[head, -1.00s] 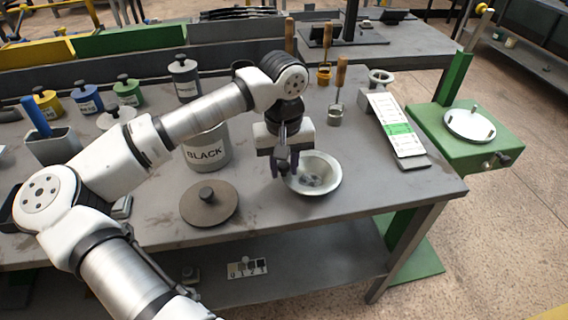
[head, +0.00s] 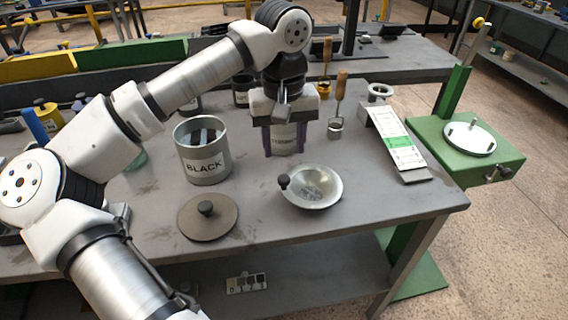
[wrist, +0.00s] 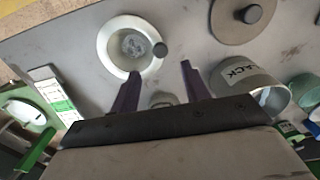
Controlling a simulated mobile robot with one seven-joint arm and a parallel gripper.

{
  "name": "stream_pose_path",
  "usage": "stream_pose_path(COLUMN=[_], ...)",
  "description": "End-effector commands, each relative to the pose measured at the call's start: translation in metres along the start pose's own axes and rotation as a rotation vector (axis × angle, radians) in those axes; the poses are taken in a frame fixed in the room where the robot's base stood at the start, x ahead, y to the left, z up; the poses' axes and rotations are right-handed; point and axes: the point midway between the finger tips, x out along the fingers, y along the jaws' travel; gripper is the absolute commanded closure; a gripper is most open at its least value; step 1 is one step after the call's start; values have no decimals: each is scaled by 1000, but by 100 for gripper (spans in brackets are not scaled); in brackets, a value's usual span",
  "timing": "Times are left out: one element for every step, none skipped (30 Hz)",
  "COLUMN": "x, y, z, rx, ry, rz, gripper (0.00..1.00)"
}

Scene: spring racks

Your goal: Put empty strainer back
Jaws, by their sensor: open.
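A shallow silver bowl-shaped strainer (head: 326,200) with a black knob on its left rim sits on the bench near the front. A greyish patch shows at its bottom; I cannot tell if that is mesh or residue. It also shows in the wrist view (wrist: 112,58), beyond the fingertips. My gripper (head: 284,142) is open, pointing down behind the strainer and apart from it. A labelled grey can (head: 284,138) shows between its purple fingers, partly hidden. In the wrist view the fingers (wrist: 160,78) are spread, with a grey rounded edge between them.
A grey tin marked BLACK (head: 205,165) stands left of my gripper, open, with dark pieces inside. A round lid (head: 225,222) lies in front of it. Right are a wooden-handled cup (head: 335,130), a metal ring piece (head: 380,90), a tilted chart board (head: 400,150) and a green stand (head: 465,160).

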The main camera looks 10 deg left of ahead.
Motion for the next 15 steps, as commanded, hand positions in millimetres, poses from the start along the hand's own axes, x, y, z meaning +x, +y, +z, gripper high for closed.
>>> stream_pose_path(x=[-7,-11,-16,-18,-21,-23,-24,-25,-26,-26,-26,-26,-26,-26,-26], y=[0,0,0,0,0,0,0,0,0,0,0,0,0,0,0], z=[-1,-1,-1,0,0,0,0,0,0,0,0,0,0,0,0], rx=[-1,-1,0,0,0,0,0,0,1,1,1,1,1,1,1], ry=[1,2,2,1,0,-1,-1,-1,-1,-1,-1,-1,-1,-1,-1], rz=[-1,-1,-1,-1,-1,-1,-1,-1,-1,-1,-1,-1,-1,-1,-1], gripper=[54,54,54,54,54,54,54,54,54,54,54,54,54,54,54])
